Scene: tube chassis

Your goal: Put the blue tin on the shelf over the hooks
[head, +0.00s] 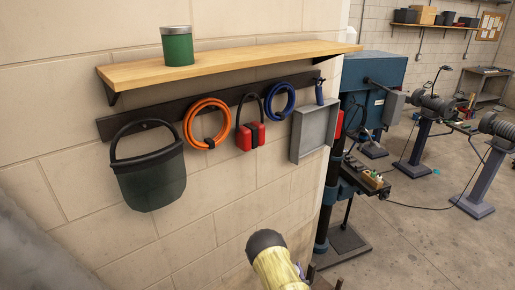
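The wooden shelf (225,65) is fixed to the block wall above a dark rail of hooks (165,108). A green tin (177,46) with a pale top stands upright on the shelf, left of its middle. No blue tin shows in this view. A worn yellow piece with a dark rounded end (268,245), which looks like part of my arm, rises from the bottom edge below the shelf. I cannot make out my gripper or its fingers.
From the rail hang a dark bucket (150,180), an orange coil (207,123), a red-ended item (250,134), a blue coil (280,100) and a grey tray (313,130). A blue machine (372,75) stands right of the shelf. The shelf's right part is clear.

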